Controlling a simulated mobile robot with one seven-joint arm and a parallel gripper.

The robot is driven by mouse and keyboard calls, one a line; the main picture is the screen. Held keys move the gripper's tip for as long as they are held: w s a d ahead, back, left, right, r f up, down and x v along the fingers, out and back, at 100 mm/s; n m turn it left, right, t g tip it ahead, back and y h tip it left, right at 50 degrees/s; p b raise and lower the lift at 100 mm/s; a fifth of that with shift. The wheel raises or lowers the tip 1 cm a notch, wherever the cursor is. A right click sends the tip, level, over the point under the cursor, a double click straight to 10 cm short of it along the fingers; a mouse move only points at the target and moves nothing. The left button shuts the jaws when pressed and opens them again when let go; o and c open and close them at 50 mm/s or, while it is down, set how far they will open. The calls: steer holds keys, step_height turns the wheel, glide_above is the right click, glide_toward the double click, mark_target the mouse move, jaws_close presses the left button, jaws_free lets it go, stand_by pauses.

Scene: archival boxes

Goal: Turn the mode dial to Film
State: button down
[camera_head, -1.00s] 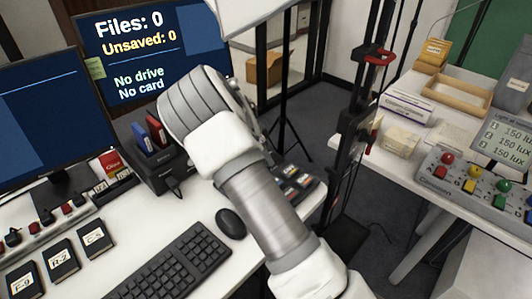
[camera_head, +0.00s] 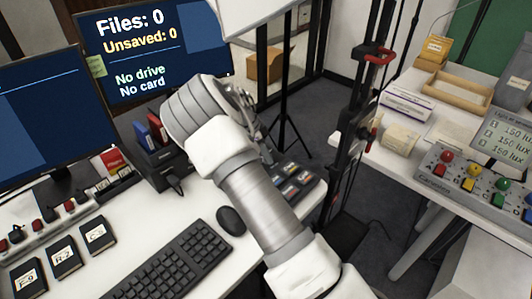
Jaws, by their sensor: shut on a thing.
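My arm reaches over the white desk from the lower right. A dark control panel (camera_head: 298,182) with several coloured buttons lies on the desk just beyond and beside the forearm. Part of it is covered by my arm. I cannot make out the mode dial or its setting.
A monitor (camera_head: 150,45) reads "Files: 0", "Unsaved: 0", "No drive", "No card". A keyboard (camera_head: 178,262), a mouse (camera_head: 231,221) and a dark holder (camera_head: 160,158) with red and blue items surround my arm. A black stand (camera_head: 352,150) rises at the right.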

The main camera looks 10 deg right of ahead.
steer(key=shift+c, duration=2.2)
jaws_free()
steer(key=shift+f, duration=0.1)
steer(key=p+v, duration=0.2)
steer(key=v, duration=1.5)
steer(key=shift+r, duration=0.3)
